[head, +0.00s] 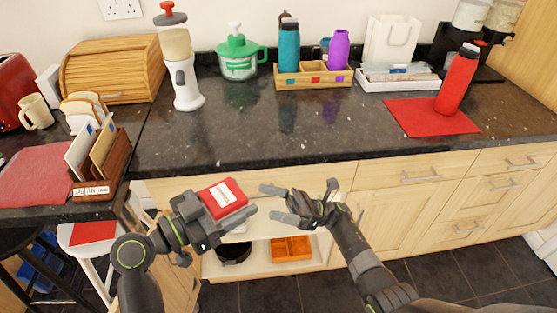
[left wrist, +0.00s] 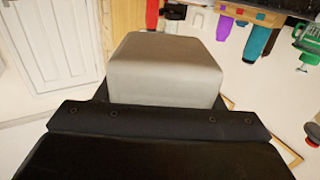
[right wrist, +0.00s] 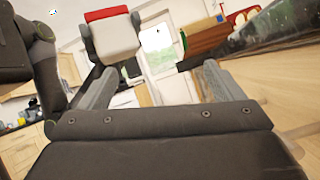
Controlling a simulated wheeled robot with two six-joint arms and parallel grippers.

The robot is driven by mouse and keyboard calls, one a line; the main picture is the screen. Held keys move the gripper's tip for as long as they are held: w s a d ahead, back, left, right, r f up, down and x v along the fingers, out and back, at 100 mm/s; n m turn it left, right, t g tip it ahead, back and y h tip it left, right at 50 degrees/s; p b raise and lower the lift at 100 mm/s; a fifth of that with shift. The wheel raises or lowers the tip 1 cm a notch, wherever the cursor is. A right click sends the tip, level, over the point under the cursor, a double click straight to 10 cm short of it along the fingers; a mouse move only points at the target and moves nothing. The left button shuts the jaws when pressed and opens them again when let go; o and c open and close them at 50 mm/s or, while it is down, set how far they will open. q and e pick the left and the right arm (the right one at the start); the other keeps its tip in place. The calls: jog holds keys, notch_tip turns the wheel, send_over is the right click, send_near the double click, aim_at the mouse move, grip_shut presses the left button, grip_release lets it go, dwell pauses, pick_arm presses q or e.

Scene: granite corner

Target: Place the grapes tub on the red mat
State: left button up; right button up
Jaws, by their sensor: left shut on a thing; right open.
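A tub with a red lid and pale sides (head: 222,196), which I take as the grapes tub, is in my left gripper (head: 238,216), in front of the counter. No grapes label is readable. Its pale body (left wrist: 165,68) fills the middle of the left wrist view, and its red lid (right wrist: 106,14) shows in the right wrist view. My right gripper (head: 268,202) is open and empty, just right of the tub. The red mat (head: 418,118) lies on the dark counter at the right. A red bottle (head: 457,80) stands on its right part.
A second red mat (head: 35,172) lies at the left, beside a letter rack (head: 108,172). A white tray (head: 398,84) and a wooden bottle holder (head: 313,78) stand behind on the counter. The mat's left part and the counter's front middle (head: 290,140) are clear.

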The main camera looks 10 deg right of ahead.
pick_arm(q)
jog(key=shift+d, duration=0.1)
pick_arm(e)
notch_tip(320, 180, up, 9)
jog(key=w+n+g+h, duration=0.2)
jog(key=n+g, duration=0.2)
jog(key=g, duration=0.1)
jog(key=n+g+h, duration=0.5)
jog(key=n+h, duration=0.1)
send_near(228, 190)
jog(key=x, duration=1)
jog(key=shift+a, duration=0.1)
